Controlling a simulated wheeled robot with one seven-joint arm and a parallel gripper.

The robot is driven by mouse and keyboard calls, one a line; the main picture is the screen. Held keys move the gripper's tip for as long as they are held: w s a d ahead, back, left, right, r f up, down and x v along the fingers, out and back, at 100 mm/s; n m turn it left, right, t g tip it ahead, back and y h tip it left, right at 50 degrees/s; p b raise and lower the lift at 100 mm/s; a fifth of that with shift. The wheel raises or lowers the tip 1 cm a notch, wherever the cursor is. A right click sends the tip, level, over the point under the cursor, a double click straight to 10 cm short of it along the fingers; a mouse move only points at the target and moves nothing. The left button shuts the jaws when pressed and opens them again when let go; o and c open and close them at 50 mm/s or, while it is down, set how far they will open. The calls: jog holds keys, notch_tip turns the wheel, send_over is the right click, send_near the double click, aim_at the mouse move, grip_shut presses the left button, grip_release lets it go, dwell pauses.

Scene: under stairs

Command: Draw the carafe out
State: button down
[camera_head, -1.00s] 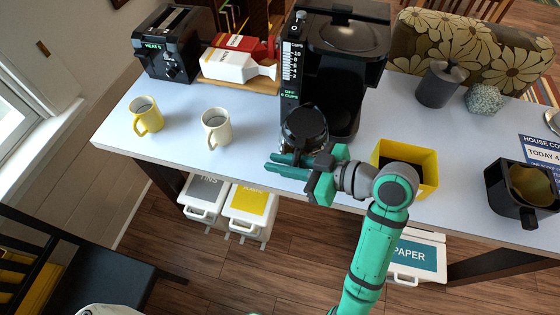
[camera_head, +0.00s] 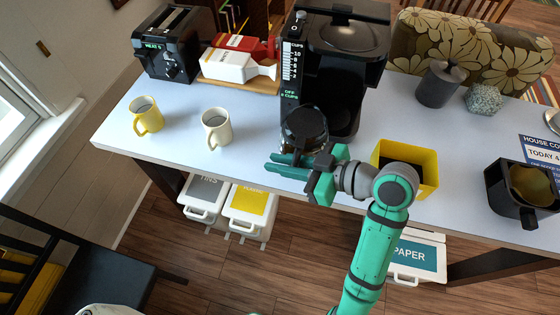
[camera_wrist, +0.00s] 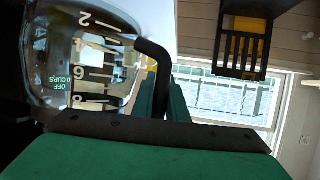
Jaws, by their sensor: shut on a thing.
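The carafe (camera_head: 304,130) has a round black lid and stands at the front of the black coffee maker (camera_head: 345,60), near the table's front edge. In the wrist view its clear glass body (camera_wrist: 95,60) with white number marks fills the upper left, and its black handle (camera_wrist: 156,52) runs down between my fingers. My gripper (camera_head: 292,165) is green and shut on the handle. In the wrist view my gripper (camera_wrist: 165,98) shows close up. The carafe's base is hidden in the head view.
A yellow mug (camera_head: 148,118) and a white mug (camera_head: 215,127) stand to the left. A yellow box (camera_head: 414,163) with dark contents is close on the right of my gripper. A black pitcher-like vessel (camera_head: 510,205) stands farther right. Table is clear between the mugs and carafe.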

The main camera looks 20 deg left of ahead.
jog(key=shift+r, duration=0.25)
dwell(0.4)
jog(key=shift+w, duration=0.1)
jog(key=shift+w, duration=0.5)
jog(key=shift+r, duration=0.1)
